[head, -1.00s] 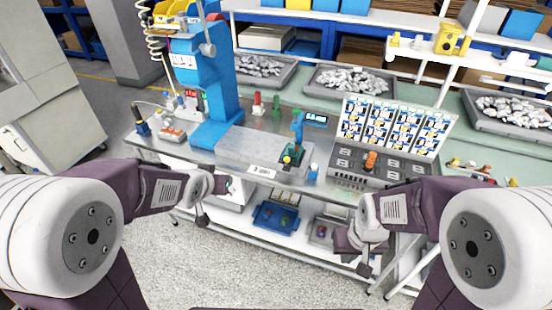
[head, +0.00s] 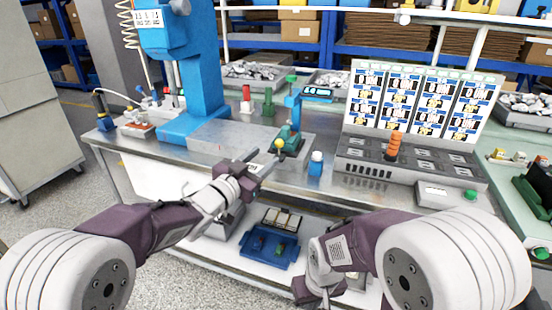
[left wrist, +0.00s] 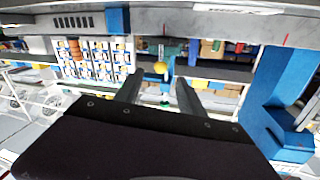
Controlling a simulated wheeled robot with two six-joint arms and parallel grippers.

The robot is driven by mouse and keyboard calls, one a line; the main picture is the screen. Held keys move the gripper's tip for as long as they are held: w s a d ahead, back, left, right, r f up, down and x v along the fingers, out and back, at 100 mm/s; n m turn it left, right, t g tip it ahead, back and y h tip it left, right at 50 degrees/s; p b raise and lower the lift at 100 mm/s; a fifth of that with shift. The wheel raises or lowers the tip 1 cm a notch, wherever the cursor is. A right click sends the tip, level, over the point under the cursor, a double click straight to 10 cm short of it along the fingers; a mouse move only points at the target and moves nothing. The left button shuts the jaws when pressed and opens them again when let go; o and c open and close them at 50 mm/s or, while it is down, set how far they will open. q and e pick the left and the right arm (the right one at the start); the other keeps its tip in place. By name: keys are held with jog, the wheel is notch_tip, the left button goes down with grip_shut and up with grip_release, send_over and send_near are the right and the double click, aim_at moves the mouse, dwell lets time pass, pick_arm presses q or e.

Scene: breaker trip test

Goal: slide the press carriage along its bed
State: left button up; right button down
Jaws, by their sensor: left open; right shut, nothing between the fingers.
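The press carriage (head: 290,136) is a small green fixture with a blue upright, at the right part of the flat grey bed (head: 225,137) in the head view. A yellow knob (head: 279,144) sticks out at its front. My left gripper (head: 268,164) is open just in front of and below this knob, over the bench's front edge. In the left wrist view the picture looks upside down, and the yellow knob (left wrist: 160,67) shows beyond the gap between the open fingers (left wrist: 160,84), apart from them. My right gripper (head: 320,297) is shut and empty, low in front of the bench.
The blue press column (head: 193,75) rises at the bed's left. A blue-and-white bottle (head: 316,164) stands just right of the carriage. A breaker test panel (head: 405,160) with an orange part (head: 393,147) is further right. A blue tray (head: 268,249) lies on the shelf below.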

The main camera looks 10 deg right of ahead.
aim_at(279, 147)
pick_arm(q)
jog(key=x, duration=0.9)
grip_shut()
dwell(1.2)
